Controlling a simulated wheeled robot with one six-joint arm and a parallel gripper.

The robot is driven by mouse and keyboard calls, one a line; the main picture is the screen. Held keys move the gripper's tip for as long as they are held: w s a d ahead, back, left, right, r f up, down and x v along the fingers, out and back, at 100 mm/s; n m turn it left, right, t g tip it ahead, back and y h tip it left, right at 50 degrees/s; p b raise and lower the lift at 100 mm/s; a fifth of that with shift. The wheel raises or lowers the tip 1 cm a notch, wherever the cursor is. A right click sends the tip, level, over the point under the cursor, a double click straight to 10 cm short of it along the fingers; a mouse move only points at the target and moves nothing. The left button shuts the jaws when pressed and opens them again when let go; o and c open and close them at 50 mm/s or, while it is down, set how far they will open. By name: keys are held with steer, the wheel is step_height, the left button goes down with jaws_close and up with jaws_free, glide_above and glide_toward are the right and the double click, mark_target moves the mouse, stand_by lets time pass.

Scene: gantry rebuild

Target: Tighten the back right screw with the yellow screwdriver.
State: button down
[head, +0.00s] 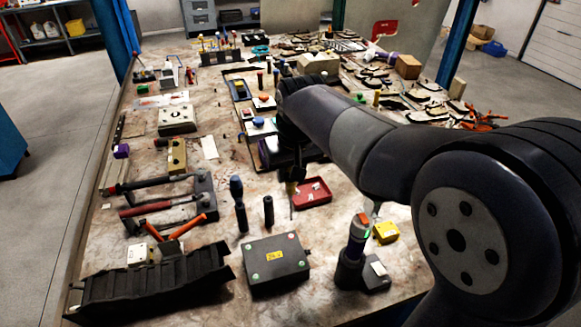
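A black box (275,270) with a yellow label lies near the front of the table, with small coloured screws at its corners. Its back right screw (292,236) is a tiny spot. My gripper (293,179) points down behind the box and looks shut on a screwdriver (291,208). The thin shaft hangs down, roughly upright, beside the red tray and clear of the box. Its handle is mostly hidden by the dark fingers, with a small yellowish bit showing.
A red tray (326,203) lies right of the shaft. Two dark upright handles (241,217) (268,210) stand behind the box. A dark holder (350,273) with an upright tool stands right of it, near a yellow block (386,233). A black ribbed tray (150,283) lies left.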

steer(key=shift+f+b, duration=0.35)
steer(key=shift+f, duration=0.35)
steer(key=shift+r+n, duration=0.1)
steer(key=shift+n, duration=0.6)
steer(key=n+y+p, duration=0.1)
steer(key=n, duration=0.2)
steer(key=shift+n, duration=0.3)
steer(key=n, duration=0.2)
steer(key=n+g+y, duration=0.1)
steer(key=n, duration=0.2)
steer(key=shift+s+a+n+g+p, duration=0.1)
steer(key=shift+n+g+p, duration=0.2)
steer(key=shift+p, duration=0.1)
steer(key=n+g, duration=0.1)
steer(key=n, duration=0.2)
steer(key=n+p, duration=0.1)
steer(key=n, duration=0.2)
steer(key=shift+s+g, duration=0.1)
steer(key=shift+g, duration=0.3)
steer(key=n+g+p, duration=0.1)
steer(key=n, duration=0.4)
steer(key=shift+s, duration=0.1)
